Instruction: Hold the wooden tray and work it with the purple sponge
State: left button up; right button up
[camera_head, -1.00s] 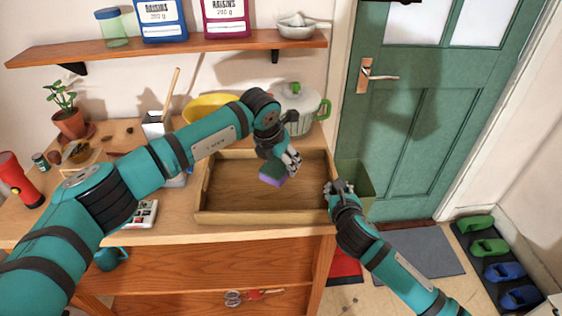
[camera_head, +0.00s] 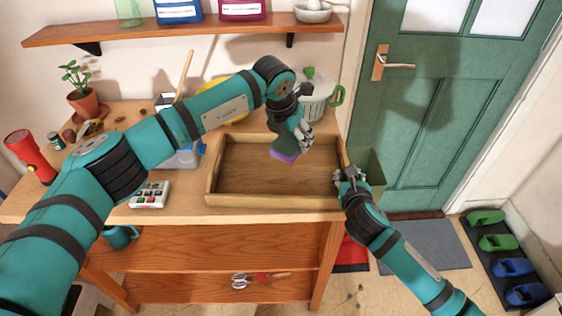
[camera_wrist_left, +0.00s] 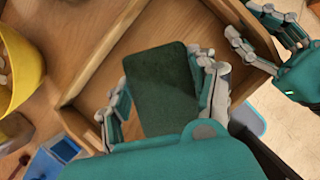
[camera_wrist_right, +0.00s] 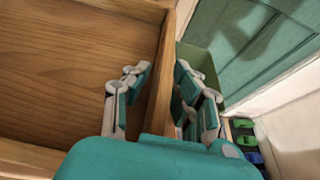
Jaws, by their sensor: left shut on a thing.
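The wooden tray (camera_head: 276,201) lies on the workbench; it also shows in both wrist views. In the left wrist view the sponge's dark green face (camera_wrist_left: 162,88) shows between the fingers. I cannot tell whether the sponge touches the tray floor. My right gripper (camera_wrist_right: 160,85) straddles the tray's right wall (camera_wrist_right: 159,108), one finger inside and one outside. A gap shows between the inner finger and the wall, so it looks open.
A lidded pot (camera_head: 316,100) and a yellow bowl (camera_head: 236,108) stand behind the tray. A calculator-like device (camera_head: 150,194) lies left of it. A green bin (camera_head: 368,172) stands at the bench's right side, near the green door (camera_head: 440,130). A shelf (camera_head: 180,31) hangs above.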

jog(key=shift+o, duration=1.1)
